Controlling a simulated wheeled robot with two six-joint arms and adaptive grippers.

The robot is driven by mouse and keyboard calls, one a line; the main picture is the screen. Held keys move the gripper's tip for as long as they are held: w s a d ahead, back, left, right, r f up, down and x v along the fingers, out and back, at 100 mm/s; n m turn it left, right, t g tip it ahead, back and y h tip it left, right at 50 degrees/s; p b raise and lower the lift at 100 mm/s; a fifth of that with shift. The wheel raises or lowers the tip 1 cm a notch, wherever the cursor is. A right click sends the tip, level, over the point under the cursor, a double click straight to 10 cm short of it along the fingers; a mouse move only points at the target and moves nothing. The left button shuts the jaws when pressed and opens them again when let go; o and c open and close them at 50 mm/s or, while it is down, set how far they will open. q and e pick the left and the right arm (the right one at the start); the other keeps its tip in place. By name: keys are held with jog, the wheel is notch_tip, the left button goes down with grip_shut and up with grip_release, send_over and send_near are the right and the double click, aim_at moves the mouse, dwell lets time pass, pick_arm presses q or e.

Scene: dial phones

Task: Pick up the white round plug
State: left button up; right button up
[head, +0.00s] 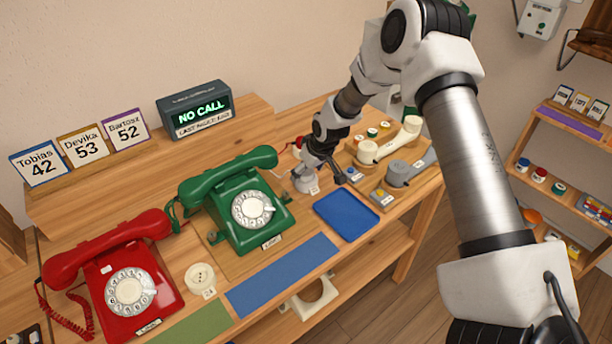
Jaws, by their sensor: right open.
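My right gripper (322,170) is open. It points down over the table, just right of the green phone. A small whitish object (305,184) with a label is under and beside its left finger; the gripper partly hides it, so I cannot tell its full shape or whether they touch. A cream round piece (200,277) with small holes and a label lies between the red and green phones, well away from the gripper. I cannot tell for certain which of these is the white round plug. My left gripper is not in view.
A red phone (130,290) and a green phone (252,208) stand on the wooden table. A blue tray (347,216) lies right of the green phone. Cream (367,152) and grey (398,174) handset pieces are farther right. A dark sign box (196,109) stands behind.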

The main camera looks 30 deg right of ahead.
jog(key=shift+r, duration=0.1)
jog(key=c, duration=1.1)
